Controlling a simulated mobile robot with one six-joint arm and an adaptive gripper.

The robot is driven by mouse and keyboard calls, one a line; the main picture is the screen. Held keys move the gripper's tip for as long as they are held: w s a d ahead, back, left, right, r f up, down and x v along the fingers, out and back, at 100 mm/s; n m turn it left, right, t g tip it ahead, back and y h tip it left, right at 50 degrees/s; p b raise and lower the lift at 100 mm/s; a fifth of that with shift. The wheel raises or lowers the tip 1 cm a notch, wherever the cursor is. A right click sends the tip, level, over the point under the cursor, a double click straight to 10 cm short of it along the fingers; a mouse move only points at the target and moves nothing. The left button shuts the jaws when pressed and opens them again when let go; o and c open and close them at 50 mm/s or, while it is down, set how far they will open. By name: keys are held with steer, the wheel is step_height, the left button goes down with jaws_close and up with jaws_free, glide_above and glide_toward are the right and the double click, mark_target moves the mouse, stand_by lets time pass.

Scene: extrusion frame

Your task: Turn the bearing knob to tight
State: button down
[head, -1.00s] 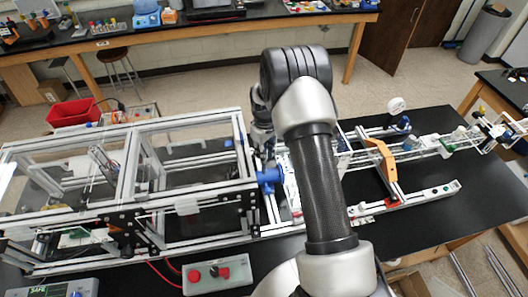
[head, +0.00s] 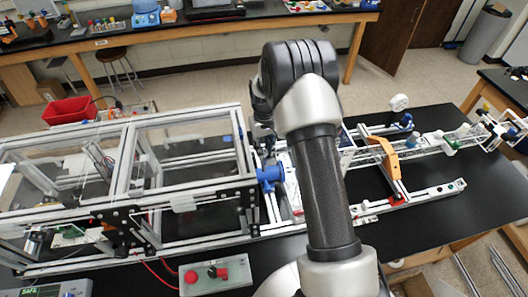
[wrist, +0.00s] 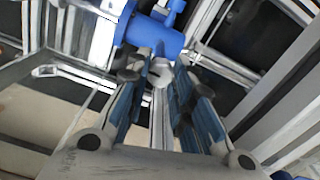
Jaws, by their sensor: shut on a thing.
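A small pale grey knob (wrist: 160,72) shows between my fingertips in the wrist view, just below a blue fitting (wrist: 150,37); I take it to be the bearing knob. My gripper (wrist: 160,82) has its two blue-lined fingers on either side of it and is shut on it. The fingers hide the knob's sides, and I cannot read any tight mark or its turn angle. In the head view the blue fitting also shows (head: 269,175) at the right end of the extrusion frame (head: 190,131). My arm hides the fingertips and knob there.
The frame's rails and posts stand close around my gripper. A control box (head: 230,280) with red buttons sits at the front. A rail assembly with an orange bracket (head: 385,157) lies to the right. The black table (head: 440,220) is bare at the front right.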

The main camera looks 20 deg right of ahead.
mark_target(264, 151)
steer(key=m+b, duration=0.2)
steer(key=m, duration=0.3)
steer(key=shift+m+b, duration=0.3)
steer(key=shift+b, duration=0.1)
steer(key=shift+m+b, duration=0.65)
steer(key=shift+m, duration=1.45)
steer(key=c, duration=1.4)
jaws_free()
step_height(264, 151, up, 12)
